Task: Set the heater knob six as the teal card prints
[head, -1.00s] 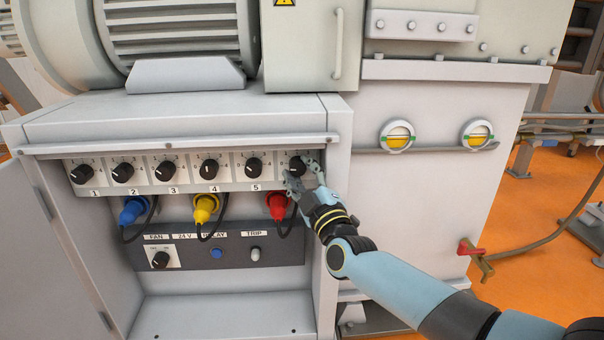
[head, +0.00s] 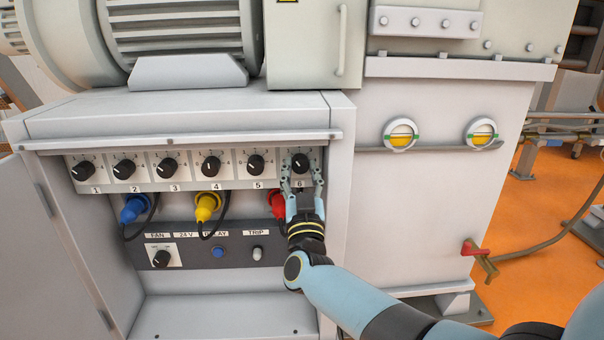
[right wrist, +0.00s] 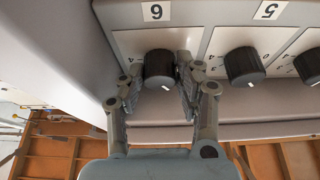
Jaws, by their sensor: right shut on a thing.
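Heater knob six (head: 300,162) is the black knob at the right end of the row of numbered knobs, above its "6" label. My right gripper (head: 300,172) reaches up to it from below, with one finger on each side, and is shut on it. In the right wrist view, which is upside down, the knob (right wrist: 158,64) sits between the fingers (right wrist: 158,85), its white mark near the lower right. The scale is mostly hidden or too small to read. No teal card shows. My left gripper is not in view.
Knob five (head: 256,164) sits close to the left of my right gripper. Red (head: 277,204), yellow (head: 208,206) and blue (head: 134,208) plugs with cables stick out below the row. An overhanging lip (head: 180,144) runs above, and the cabinet's side wall (head: 340,200) stands close on the right.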

